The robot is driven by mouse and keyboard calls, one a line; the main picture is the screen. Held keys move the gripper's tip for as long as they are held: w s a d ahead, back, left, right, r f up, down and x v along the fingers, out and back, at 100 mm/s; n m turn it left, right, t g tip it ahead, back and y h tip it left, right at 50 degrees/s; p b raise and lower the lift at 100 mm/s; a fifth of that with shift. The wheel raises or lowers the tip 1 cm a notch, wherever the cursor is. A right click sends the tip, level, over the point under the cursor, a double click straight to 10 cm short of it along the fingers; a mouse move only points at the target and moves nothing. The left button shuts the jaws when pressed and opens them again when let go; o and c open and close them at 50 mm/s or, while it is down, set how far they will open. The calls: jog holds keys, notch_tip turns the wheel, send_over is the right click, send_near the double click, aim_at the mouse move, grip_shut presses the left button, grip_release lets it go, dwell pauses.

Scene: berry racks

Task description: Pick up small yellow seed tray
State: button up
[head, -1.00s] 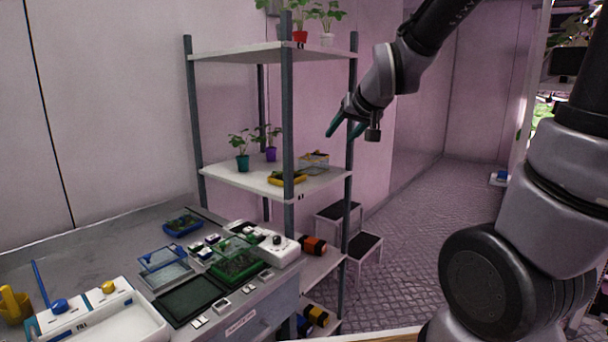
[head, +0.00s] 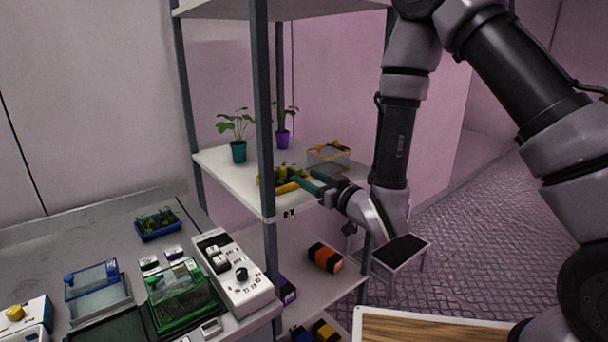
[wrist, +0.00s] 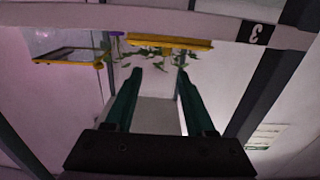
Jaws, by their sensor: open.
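The small yellow seed tray (head: 286,185) holds green seedlings and sits on the middle shelf of the rack, near its front edge. It also shows in the wrist view (wrist: 170,42), where the picture appears upside down. My gripper (head: 309,184) has green fingers and is at the front edge of that shelf, at the tray's right end. In the wrist view my gripper (wrist: 157,75) is open and its fingers point toward the tray, with nothing held. Whether the fingertips touch the tray I cannot tell. A rack post hides part of the tray's left end in the head view.
Behind the tray stand a teal-potted plant (head: 238,151), a purple-potted plant (head: 282,139) and a clear yellow-rimmed box (head: 328,158). The rack's front post (head: 263,110) is close left of the tray. The bench at left holds a green-based box (head: 183,300) and a blue tray (head: 158,225).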

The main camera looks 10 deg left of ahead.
aim_at(284, 169)
jog(key=shift+a+f, duration=0.15)
jog(key=shift+f, duration=0.05)
jog(key=x, duration=0.5)
jog(key=shift+a+r, duration=0.1)
jog(key=shift+a, duration=0.05)
jog(key=shift+y, duration=0.3)
jog(key=x, duration=0.4)
jog(key=shift+s+a, duration=0.25)
jog(key=shift+a, duration=0.15)
jog(key=shift+w+a, duration=0.35)
jog(key=shift+w, duration=0.05)
grip_shut()
